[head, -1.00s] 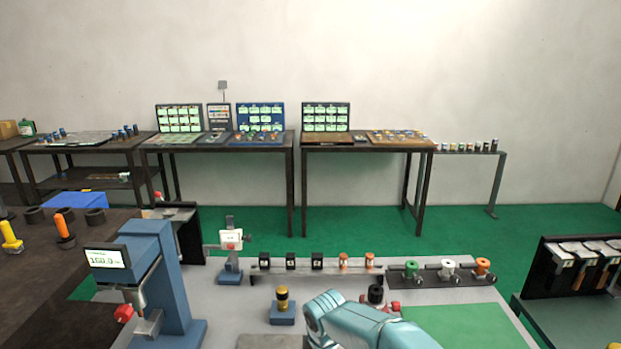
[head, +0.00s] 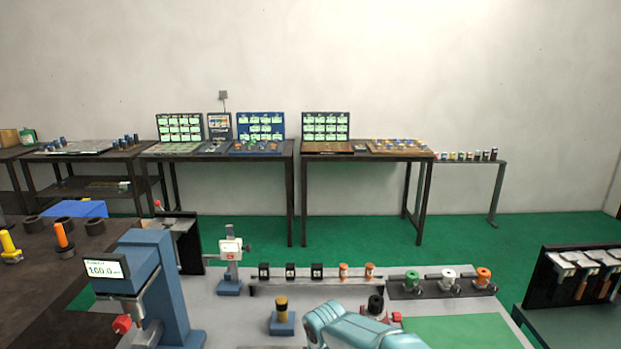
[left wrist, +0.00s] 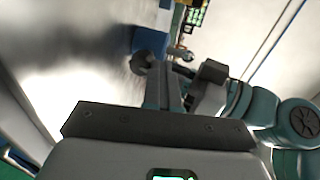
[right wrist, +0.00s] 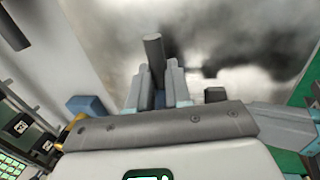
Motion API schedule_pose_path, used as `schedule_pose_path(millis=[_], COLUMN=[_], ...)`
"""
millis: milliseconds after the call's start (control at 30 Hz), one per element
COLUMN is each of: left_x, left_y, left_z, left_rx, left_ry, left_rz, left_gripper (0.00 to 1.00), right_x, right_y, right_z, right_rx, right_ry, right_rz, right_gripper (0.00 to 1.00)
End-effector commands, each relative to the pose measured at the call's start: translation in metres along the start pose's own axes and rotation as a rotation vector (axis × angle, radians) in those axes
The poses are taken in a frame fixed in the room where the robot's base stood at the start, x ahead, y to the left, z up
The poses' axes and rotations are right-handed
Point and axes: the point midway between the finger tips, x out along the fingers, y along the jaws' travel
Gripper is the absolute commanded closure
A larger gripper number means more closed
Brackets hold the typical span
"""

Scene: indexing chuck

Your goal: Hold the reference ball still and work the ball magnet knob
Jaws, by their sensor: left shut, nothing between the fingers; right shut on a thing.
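In the left wrist view a dark round ball-like piece (left wrist: 140,62) sits beside a blue block (left wrist: 150,40), with a small grey knob-like part (left wrist: 181,53) to its right. I cannot tell for sure which is the reference ball and which the magnet knob. My left gripper (left wrist: 168,82) is shut and empty, its tips close to these parts. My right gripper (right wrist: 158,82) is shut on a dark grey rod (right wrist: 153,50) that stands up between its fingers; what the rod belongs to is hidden. In the head view my teal arm covers the bench front, and both gripper tips are hidden.
A blue gauge stand (head: 165,285) with a display is at the left of the grey bench. A blue block with a gold and black post (head: 282,308) stands mid-bench. A rail of black and orange pieces (head: 317,286) runs behind. A green mat (head: 460,332) lies right.

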Motion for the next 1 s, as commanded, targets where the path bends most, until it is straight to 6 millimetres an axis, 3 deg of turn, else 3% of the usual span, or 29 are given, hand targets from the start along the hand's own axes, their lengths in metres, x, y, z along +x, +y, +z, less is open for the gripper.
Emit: schedule_pose_path(millis=[567, 1000], left_x=[-0.003, -0.054], left_y=[-0.006, 0.007], left_z=[0.002, 0.000], left_rx=[0.001, 0.002], left_ry=[-0.002, 0.000], left_rz=[0.005, 0.004], left_gripper=[1.00, 1.00], right_x=[0.000, 0.000], right_y=[0.000, 0.000], right_z=[0.001, 0.001], right_rx=[0.000, 0.000], right_ry=[-0.001, -0.001], right_rz=[0.001, 0.001], right_gripper=[1.00, 1.00])
